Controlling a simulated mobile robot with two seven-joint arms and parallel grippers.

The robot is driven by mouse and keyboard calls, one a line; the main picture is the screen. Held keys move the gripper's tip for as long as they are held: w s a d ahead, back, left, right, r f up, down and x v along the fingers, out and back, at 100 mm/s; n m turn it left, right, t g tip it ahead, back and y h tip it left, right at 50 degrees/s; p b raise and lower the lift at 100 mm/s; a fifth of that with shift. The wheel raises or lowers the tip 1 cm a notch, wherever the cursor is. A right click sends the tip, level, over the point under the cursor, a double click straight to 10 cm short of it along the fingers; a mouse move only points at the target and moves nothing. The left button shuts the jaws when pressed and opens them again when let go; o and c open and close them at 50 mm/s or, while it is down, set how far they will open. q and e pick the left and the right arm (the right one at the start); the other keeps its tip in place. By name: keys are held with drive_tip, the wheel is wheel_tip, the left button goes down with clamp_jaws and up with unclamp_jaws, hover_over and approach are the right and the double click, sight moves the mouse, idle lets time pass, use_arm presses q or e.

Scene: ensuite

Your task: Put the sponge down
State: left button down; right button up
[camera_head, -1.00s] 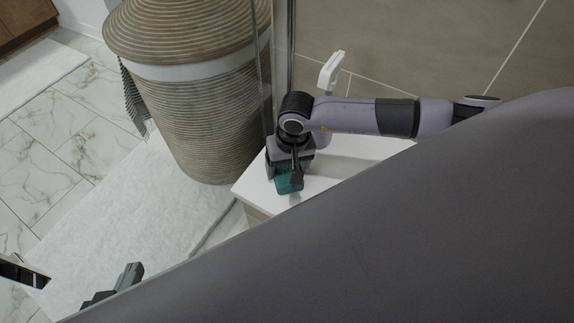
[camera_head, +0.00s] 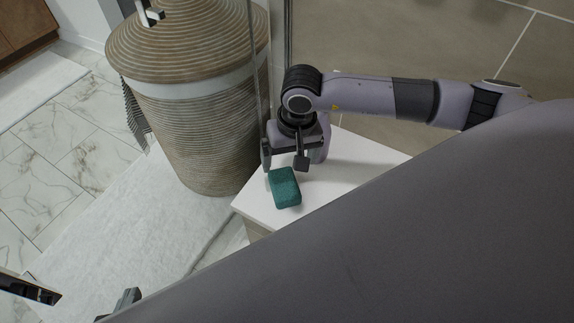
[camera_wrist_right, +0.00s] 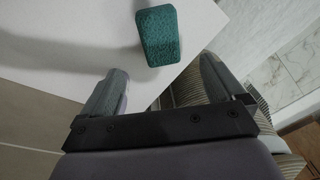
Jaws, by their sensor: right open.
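The teal sponge (camera_head: 285,187) lies on the white ledge (camera_head: 355,162), near its left end. It also shows in the right wrist view (camera_wrist_right: 158,36), beyond the fingertips. My right gripper (camera_head: 284,160) is open and empty just behind the sponge, with its fingers apart and clear of it. In the right wrist view the two fingers (camera_wrist_right: 161,85) are spread wide with nothing between them. Parts of what looks like my left gripper (camera_head: 78,294) show at the bottom left, mostly cut off by the frame and my body, so its jaws cannot be judged.
A tall woven basket (camera_head: 205,125) with a lid stands left of the ledge, behind a glass panel edge (camera_head: 253,60). A white bath mat (camera_head: 125,220) lies on the marble floor. The tiled wall (camera_head: 400,40) is behind my right arm. The ledge right of the sponge is clear.

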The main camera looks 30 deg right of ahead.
drive_tip(key=s+a+r+m+g+y, duration=0.25)
drive_tip(key=s+a+y, duration=0.25)
drive_tip(key=a, duration=0.4)
drive_tip(key=s+a+r+m+g+y, duration=0.15)
drive_tip(key=s+a+m+y, duration=0.3)
drive_tip(key=a, duration=0.55)
drive_tip(key=a+r+m+t+y, duration=0.2)
drive_tip(key=r+m+t+y, duration=0.1)
drive_tip(key=r+m+y, duration=0.3)
drive_tip(key=a+r+m+t+y, duration=0.3)
drive_tip(key=r+m, duration=0.1)
drive_tip(key=m, duration=0.4)
drive_tip(key=w+d+f+m+t+h, duration=0.25)
drive_tip(key=d+m+t+h, duration=0.35)
drive_tip(key=m, duration=0.9)
drive_tip(key=w+d+f+m+t+h, duration=0.2)
drive_tip(key=w+d+m+t+h, duration=0.4)
drive_tip(key=m, duration=0.9)
drive_tip(key=s+d+f+m+g+h, duration=0.1)
drive_tip(key=s+d+f+m+g, duration=0.1)
drive_tip(key=s+f+m, duration=0.3)
drive_tip(key=s+d+f+m+g+h, duration=0.2)
drive_tip(key=s+f+m, duration=0.3)
drive_tip(key=f+m, duration=0.4)
drive_tip(key=shift+d+m, duration=0.6)
drive_tip(key=shift+d, duration=0.25)
